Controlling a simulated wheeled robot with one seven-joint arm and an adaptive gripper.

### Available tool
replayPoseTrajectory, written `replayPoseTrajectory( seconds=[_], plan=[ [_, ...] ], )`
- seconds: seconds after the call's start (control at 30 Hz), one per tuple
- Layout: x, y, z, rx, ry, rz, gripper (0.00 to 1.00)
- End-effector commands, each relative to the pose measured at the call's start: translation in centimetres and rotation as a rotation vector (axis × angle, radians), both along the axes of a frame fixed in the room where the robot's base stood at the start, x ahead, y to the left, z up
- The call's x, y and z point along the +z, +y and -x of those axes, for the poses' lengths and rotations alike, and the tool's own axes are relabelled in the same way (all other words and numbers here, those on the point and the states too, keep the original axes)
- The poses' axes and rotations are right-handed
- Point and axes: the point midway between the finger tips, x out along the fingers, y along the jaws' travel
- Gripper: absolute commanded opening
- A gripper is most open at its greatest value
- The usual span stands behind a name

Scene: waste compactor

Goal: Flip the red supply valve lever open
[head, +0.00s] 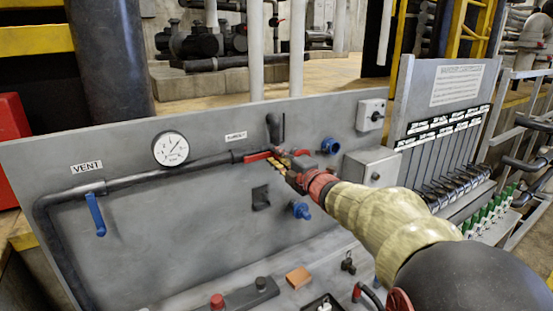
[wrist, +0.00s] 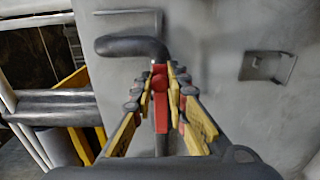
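The red supply valve lever (head: 258,156) is on the dark pipe in the middle of the grey panel, below a small label. In the head view it appears to lie roughly along the pipe, partly hidden by my gripper. My gripper (head: 285,160) reaches it from the right. In the wrist view, the red lever (wrist: 161,88) stands between the yellow-and-black fingers of my gripper (wrist: 161,78). The fingers are drawn close in on both sides and appear to touch it. The pipe behind bends to the left at the top of the wrist view.
A blue vent lever (head: 95,214) hangs at the panel's left, and a pressure gauge (head: 171,149) sits on the pipe. Blue fittings (head: 301,210) and a grey box (head: 372,167) are near my wrist. A console with a red button (head: 217,301) lies below.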

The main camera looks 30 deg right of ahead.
Motion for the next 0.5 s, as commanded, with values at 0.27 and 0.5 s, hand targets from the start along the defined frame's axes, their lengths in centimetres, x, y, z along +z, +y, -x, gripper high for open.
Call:
replayPoseTrajectory(
  seconds=[0.27,0.5],
  plan=[
    [0.07,0.00,0.00,0.000,-0.001,-0.001,0.32],
    [0.06,0.00,0.00,0.000,-0.002,-0.002,0.32]
  ],
)
